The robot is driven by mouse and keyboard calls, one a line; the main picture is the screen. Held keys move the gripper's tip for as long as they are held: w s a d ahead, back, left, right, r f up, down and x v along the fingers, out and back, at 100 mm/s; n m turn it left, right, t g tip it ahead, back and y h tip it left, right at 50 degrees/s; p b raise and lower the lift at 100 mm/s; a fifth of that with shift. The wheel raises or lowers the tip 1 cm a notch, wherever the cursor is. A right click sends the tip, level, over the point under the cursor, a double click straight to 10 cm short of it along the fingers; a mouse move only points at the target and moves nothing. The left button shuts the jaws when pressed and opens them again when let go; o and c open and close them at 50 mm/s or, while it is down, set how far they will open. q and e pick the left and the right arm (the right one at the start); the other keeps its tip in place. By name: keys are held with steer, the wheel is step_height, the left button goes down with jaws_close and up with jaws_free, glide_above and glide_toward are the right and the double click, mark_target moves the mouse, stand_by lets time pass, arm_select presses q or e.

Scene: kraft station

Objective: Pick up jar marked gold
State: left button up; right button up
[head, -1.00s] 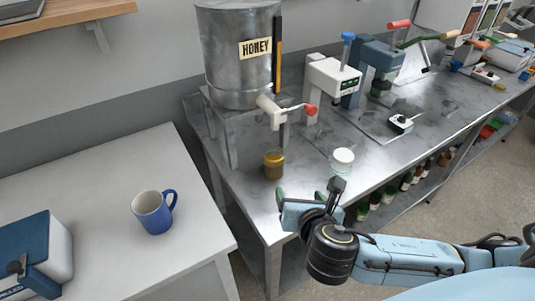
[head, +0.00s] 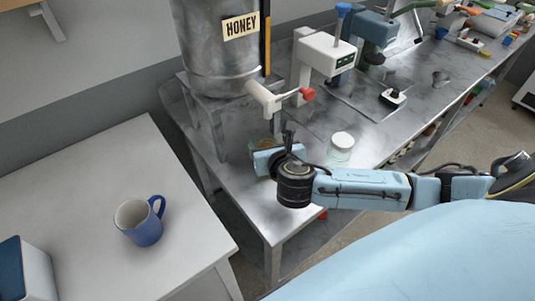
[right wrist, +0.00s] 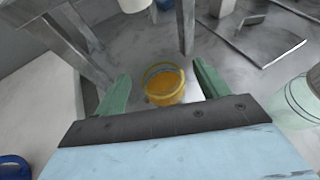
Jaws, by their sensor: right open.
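The gold jar (right wrist: 163,88) is a small glass jar with amber contents, upright on the metal bench below the honey tank's tap. In the head view my right gripper (head: 272,158) mostly hides the jar, and only a bit of its rim shows. In the right wrist view my right gripper (right wrist: 160,72) is open, with one green finger on each side of the jar and visible gaps to it. Any marking on the jar is not readable. My left gripper is not in view.
A clear jar with a white lid (head: 342,143) stands to the right on the bench. The honey tank (head: 215,45) on its stand and its white tap (head: 263,97) are close behind. A blue mug (head: 144,225) stands on the white table (head: 95,180) at left.

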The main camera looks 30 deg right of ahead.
mark_target(265, 137)
steer(key=x, duration=0.4)
steer(key=shift+s+a+f, duration=0.1)
steer(key=shift+f, duration=0.15)
steer(key=shift+w+f, duration=0.15)
steer(key=shift+w, duration=0.2)
steer(key=c, duration=1.2)
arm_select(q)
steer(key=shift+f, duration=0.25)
arm_select(e)
steer(key=shift+c, duration=1)
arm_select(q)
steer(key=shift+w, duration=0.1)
